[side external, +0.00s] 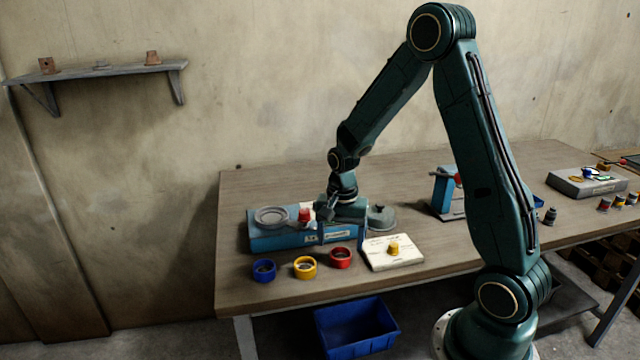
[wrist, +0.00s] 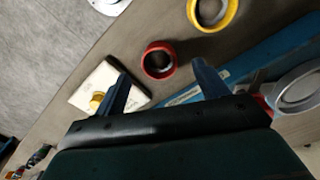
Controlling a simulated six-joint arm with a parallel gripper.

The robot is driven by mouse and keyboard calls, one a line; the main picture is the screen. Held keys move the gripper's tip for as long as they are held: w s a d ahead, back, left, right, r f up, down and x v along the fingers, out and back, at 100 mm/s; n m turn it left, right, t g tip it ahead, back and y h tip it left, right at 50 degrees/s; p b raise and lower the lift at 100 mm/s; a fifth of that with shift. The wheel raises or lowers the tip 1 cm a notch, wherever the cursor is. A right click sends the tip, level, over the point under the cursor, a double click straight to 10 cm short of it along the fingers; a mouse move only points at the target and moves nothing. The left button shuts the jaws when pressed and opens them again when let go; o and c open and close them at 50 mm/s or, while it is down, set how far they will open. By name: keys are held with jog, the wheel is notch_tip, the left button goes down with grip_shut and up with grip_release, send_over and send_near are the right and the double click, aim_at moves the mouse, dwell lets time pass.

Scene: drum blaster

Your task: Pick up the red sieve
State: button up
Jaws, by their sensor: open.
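The red sieve, a short red ring (side external: 341,264), rests on the table in front of the blue box, to the right of a yellow ring (side external: 305,273) and a blue ring (side external: 264,275). In the wrist view the red sieve (wrist: 149,72) lies just beyond and between my two fingers, apart from them. My gripper (side external: 343,236) points down above the right end of the blue box, behind and above the red sieve. Its fingers (wrist: 160,76) are spread with nothing held between them.
A blue box (side external: 275,243) carries a grey dish (side external: 271,216) and a red-topped item (side external: 305,215). A white block (side external: 408,260) with a yellow piece stands right of the red sieve. A blue bin (side external: 357,327) is below the table edge.

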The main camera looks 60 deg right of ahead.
aim_at(340, 258)
jog(key=shift+d+f, duration=0.1)
jog(key=shift+f, duration=2.15)
jog(key=c, duration=1.1)
jog(key=shift+r, duration=0.1)
notch_tip(340, 258, up, 20)
jog(key=shift+f, duration=0.1)
jog(key=shift+w, duration=0.15)
